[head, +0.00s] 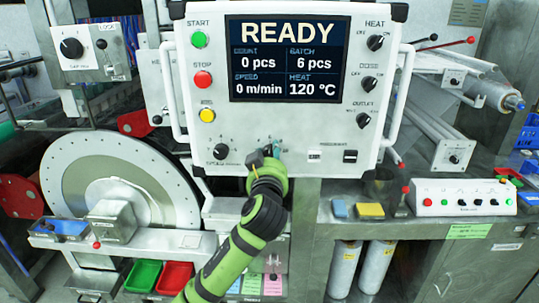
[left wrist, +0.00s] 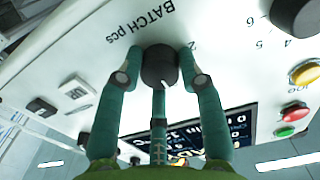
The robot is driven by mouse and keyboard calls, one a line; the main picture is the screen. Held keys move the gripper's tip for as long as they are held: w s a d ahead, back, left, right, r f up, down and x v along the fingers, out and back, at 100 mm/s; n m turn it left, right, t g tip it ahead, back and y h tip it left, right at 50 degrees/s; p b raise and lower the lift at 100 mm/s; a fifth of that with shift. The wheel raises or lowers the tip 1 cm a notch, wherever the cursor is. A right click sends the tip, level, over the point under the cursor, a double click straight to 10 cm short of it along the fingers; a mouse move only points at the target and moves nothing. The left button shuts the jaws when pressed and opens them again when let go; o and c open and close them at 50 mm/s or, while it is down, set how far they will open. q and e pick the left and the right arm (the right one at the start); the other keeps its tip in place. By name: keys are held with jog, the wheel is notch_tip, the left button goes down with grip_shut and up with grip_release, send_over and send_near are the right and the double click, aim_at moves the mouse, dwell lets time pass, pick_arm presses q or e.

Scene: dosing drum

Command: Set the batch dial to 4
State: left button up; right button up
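The batch dial (left wrist: 159,66) is a dark round knob with a white pointer line, under the upside-down label "BATCH pcs" in the left wrist view. The fingers of my left gripper (left wrist: 160,68) lie on both sides of it and look shut on it. In the head view my left gripper (head: 270,152) is at the lower edge of the white control panel (head: 300,125) and mostly hides the dial. The screen (head: 288,58) reads READY, batch 6 pcs, count 0 pcs, speed 0 m/min, heat 120 °C. My right gripper is not in view.
Left of the batch dial is the speed knob (head: 221,151), with the green start (head: 199,40), red stop (head: 203,79) and yellow (head: 207,115) buttons above. Right of it are a white switch (head: 314,155) and a black switch (head: 350,156). Heat knob (head: 375,42) is upper right.

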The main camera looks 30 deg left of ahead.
pick_arm(q)
jog(key=shift+r, duration=0.15)
jog(key=shift+n+b, duration=0.4)
jog(key=n+b, duration=0.2)
jog(key=shift+a+n, duration=0.1)
jog(key=shift+n, duration=0.2)
jog(key=n+b, duration=0.2)
jog(key=n, duration=0.1)
jog(key=shift+s, duration=0.1)
jog(key=shift+r+n+b, duration=0.1)
jog(key=shift+n+b, duration=0.45)
jog(key=shift+n, duration=0.65)
jog(key=o, duration=1.1)
jog(key=shift+a, duration=0.1)
jog(key=shift+o, duration=0.2)
